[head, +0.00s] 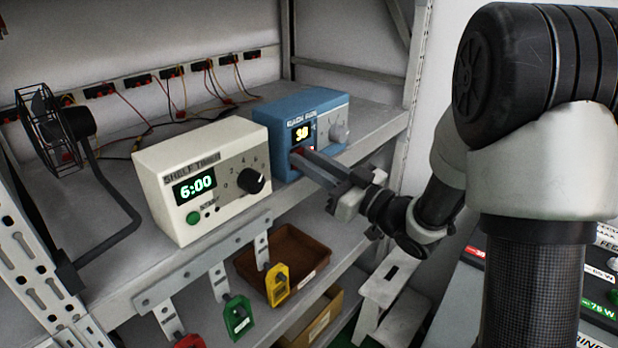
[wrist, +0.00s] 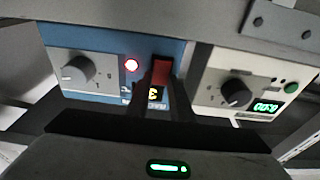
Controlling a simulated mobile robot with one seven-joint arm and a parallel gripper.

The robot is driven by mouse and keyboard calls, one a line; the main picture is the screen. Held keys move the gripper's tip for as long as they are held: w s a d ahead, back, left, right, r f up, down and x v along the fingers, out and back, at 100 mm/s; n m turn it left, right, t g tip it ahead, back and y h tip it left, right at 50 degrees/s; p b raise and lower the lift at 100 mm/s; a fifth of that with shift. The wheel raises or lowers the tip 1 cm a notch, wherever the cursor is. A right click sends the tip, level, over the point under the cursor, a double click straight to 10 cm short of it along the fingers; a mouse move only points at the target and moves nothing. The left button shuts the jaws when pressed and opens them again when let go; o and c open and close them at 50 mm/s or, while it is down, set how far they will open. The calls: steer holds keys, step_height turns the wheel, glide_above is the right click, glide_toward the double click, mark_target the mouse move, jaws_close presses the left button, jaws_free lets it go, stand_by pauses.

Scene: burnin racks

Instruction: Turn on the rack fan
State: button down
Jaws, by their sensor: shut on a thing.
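The blue rack fan box (head: 275,118) stands on the upper shelf, with a lit display and a grey knob (head: 339,132) at its right. In the wrist view, which is upside down, its red switch (wrist: 161,70) shows between my fingertips, and a red lamp (wrist: 131,65) glows beside it. My gripper (head: 298,155) reaches in from the right and is shut on the red switch at the box front; it also shows in the wrist view (wrist: 160,88). The fingers hide part of the switch and display. A black caged fan (head: 42,125) stands at the far left on a bent arm.
A cream shelf timer (head: 160,170) reading 6:00, with a black knob and green button, stands close left of the blue box. Coloured tags hang below the shelf edge, near a brown bin (head: 245,268). A white step stool (head: 385,300) stands below.

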steer(key=shift+f+t+y+b, duration=0.3)
steer(key=shift+y+b, duration=0.1)
steer(key=shift+b, duration=0.5)
steer(key=shift+r, duration=0.15)
steer(key=c, duration=1.6)
jaws_free()
steer(key=shift+o, duration=0.2)
steer(key=b+v, duration=0.1)
steer(key=v, duration=1.6)
steer(key=shift+d, duration=0.25)
steer(key=shift+s, duration=0.15)
